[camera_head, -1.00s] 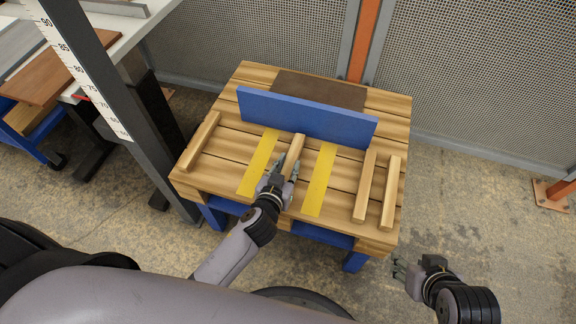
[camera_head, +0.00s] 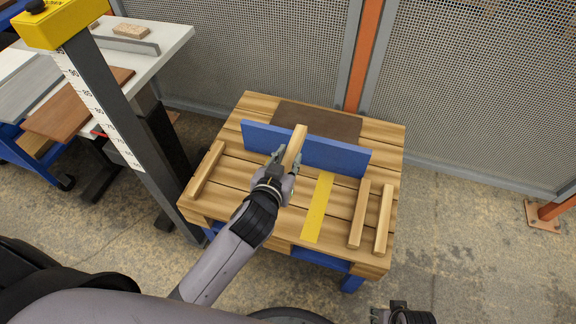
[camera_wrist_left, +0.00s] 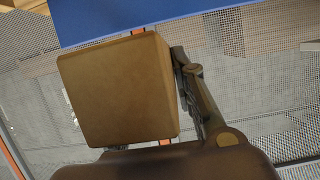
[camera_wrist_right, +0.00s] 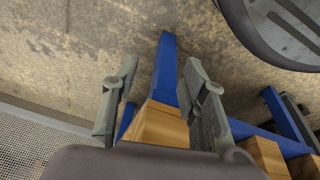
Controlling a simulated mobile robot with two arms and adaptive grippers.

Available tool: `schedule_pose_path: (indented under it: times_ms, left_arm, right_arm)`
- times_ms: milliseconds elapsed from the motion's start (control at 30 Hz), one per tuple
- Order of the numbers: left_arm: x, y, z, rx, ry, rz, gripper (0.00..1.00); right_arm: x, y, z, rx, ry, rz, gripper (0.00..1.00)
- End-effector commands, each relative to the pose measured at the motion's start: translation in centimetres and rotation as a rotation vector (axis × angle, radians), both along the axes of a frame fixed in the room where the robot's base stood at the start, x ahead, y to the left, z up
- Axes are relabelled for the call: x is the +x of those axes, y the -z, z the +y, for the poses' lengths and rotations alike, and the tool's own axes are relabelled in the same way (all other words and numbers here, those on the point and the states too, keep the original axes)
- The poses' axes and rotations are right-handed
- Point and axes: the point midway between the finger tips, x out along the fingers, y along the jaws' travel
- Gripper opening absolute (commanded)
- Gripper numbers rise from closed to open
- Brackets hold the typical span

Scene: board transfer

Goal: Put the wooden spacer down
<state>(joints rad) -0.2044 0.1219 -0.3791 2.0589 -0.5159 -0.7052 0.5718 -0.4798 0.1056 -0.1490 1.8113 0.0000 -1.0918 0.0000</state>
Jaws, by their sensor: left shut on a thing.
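The wooden spacer (camera_head: 296,143) is a light wood bar held in my left gripper (camera_head: 279,165) above the pallet-like table (camera_head: 230,180). The spacer's end fills much of the left wrist view (camera_wrist_left: 115,90), close to the camera, with a finger along its right side. My left gripper is shut on it, in front of the blue upright board (camera_head: 345,156). A yellow strip (camera_head: 318,208) lies on the table right of my left arm; the other strip is hidden by the arm. My right gripper (camera_wrist_right: 160,95) has its fingers apart and empty; it is at the bottom edge of the head view.
Two wooden bars (camera_head: 359,215) lie at the table's right, and one bar (camera_head: 207,168) at its left. A dark brown panel (camera_head: 318,120) lies behind the blue board. A grey post with a scale (camera_head: 110,110) stands left. Mesh fencing is behind.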

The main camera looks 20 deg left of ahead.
Motion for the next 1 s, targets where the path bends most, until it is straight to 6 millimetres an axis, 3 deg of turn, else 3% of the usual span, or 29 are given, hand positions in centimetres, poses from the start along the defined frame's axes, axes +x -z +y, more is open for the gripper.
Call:
schedule_pose_path:
  times_ms: [33,233,433,533,667,767,1000]
  left_arm:
    - [0.0,-1.0,0.0,-0.001,0.001,-0.004,0.00]
    - [0.0,-2.2,0.0,-0.001,0.000,-0.002,0.00]
    - [0.2,-2.7,0.1,0.000,-0.002,-0.003,0.00]
    - [0.9,-4.3,0.8,-0.002,-0.018,-0.011,0.00]
    - [2.6,-9.1,2.5,-0.014,-0.053,-0.025,0.00]
    - [3.4,-14.0,3.9,-0.024,-0.071,-0.028,0.00]
    - [2.3,-22.9,5.6,-0.017,-0.053,-0.019,0.00]
  right_arm:
    - [-0.2,0.5,0.0,0.000,-0.001,0.006,0.40]
    - [-0.7,2.2,-0.1,-0.001,-0.002,0.012,0.40]
    - [-0.8,2.5,-0.1,-0.001,-0.002,0.012,0.40]
    - [-0.8,2.5,-0.1,-0.001,-0.002,0.012,0.40]
    - [-0.8,2.5,-0.1,-0.001,-0.002,0.012,0.40]
    - [-0.8,2.5,-0.1,-0.001,-0.002,0.013,0.40]
    - [-0.8,2.5,-0.1,-0.001,-0.002,0.013,0.40]
